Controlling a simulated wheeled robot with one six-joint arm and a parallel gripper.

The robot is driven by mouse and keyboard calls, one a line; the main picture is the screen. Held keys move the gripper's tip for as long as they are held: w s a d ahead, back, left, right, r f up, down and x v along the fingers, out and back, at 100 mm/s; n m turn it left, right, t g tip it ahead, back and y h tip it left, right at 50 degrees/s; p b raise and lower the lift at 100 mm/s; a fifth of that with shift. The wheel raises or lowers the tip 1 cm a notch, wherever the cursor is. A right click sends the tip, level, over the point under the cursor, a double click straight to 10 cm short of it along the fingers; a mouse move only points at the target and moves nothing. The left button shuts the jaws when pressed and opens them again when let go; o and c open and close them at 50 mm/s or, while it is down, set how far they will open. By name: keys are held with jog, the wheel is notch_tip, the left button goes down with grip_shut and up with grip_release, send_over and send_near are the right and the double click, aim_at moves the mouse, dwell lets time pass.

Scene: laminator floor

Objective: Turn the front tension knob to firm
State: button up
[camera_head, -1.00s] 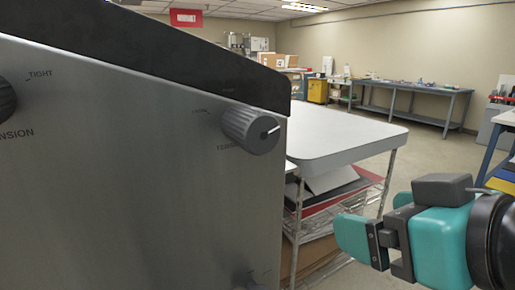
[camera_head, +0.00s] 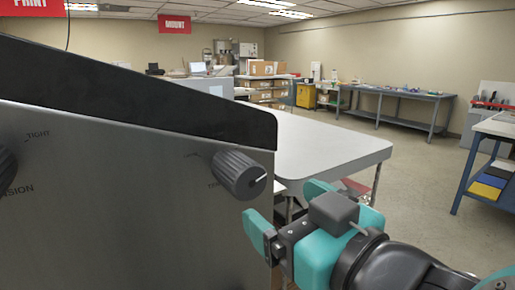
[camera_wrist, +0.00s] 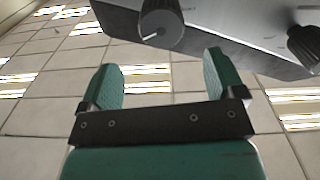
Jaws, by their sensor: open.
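A dark ribbed knob (camera_head: 238,174) with a white pointer line sits near the right edge of a grey metal panel (camera_head: 110,220). The pointer faces right. Lettering beside this knob is mostly hidden by it. A second knob (camera_head: 5,172) is cut off at the left edge, by the words "TIGHT" and "TENSION". My teal gripper (camera_head: 288,210) is open and empty, just below and right of the nearer knob, apart from it. In the wrist view, that knob (camera_wrist: 161,22) is beyond the gap between my fingers (camera_wrist: 160,72); the other knob (camera_wrist: 304,45) is at right.
A black sloping edge (camera_head: 150,100) tops the panel. A white-topped table (camera_head: 325,148) stands close behind my gripper. A blue workbench (camera_head: 410,96) lines the back wall, and another bench (camera_head: 490,150) is at right. The floor between them is clear.

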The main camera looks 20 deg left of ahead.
aim_at(252, 181)
jog(key=p+x, duration=0.2)
jog(key=p, duration=0.2)
jog(key=shift+w+a+r, duration=0.1)
jog(key=shift+a+r, duration=0.05)
jog(key=shift+a, duration=0.2)
jog(key=p+x, duration=0.6)
jog(key=shift+w+a+r+p, duration=0.15)
jog(key=shift+w+a+p, duration=0.1)
jog(key=shift+p, duration=0.15)
jog(key=shift+w+a+p, duration=0.4)
jog(key=shift+a+p, duration=0.05)
jog(key=shift+p, duration=0.2)
jog(key=shift+w+a+f+p, duration=0.25)
jog(key=shift+f+p, duration=0.05)
jog(key=c, duration=0.9)
